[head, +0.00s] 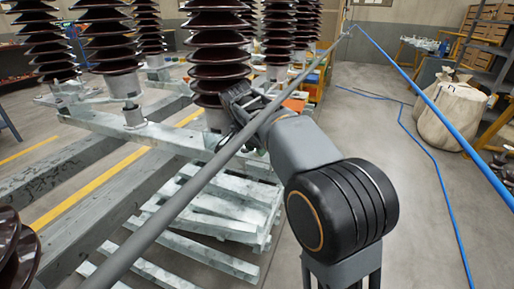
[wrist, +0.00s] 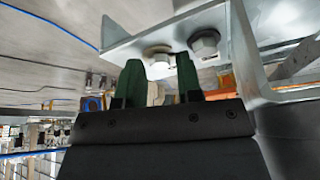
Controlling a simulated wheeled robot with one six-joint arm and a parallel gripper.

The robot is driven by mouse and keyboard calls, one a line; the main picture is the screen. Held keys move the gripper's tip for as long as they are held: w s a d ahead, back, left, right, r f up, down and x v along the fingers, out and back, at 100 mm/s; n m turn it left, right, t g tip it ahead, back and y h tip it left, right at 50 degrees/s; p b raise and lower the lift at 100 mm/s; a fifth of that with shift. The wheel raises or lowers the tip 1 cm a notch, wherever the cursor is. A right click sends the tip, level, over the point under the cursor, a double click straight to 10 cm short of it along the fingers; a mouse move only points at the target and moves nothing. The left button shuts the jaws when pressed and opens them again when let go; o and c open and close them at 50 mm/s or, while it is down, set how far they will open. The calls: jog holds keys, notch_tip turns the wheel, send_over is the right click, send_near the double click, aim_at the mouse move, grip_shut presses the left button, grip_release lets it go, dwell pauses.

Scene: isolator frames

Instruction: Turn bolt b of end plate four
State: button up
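In the wrist view, two hex-headed bolts sit in a pale galvanised plate (wrist: 130,47). One brassy-looking bolt (wrist: 158,63) shows between my fingertips, and a grey bolt (wrist: 204,43) is just right of the right finger. I see no labels, so I cannot tell which is bolt b or which plate is end plate four. My gripper (wrist: 160,66) has two dark green fingers standing apart. I cannot tell whether they touch the brassy bolt. In the head view my gripper (head: 236,103) is at the foot of a brown ribbed insulator (head: 218,50), its fingers hard to make out.
A galvanised flange (wrist: 245,50) rises close to my gripper's right. In the head view, a long grey bar (head: 180,200) crosses in front of galvanised beams (head: 85,185).

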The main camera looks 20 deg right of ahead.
jog(key=shift+c, duration=0.4)
grip_shut()
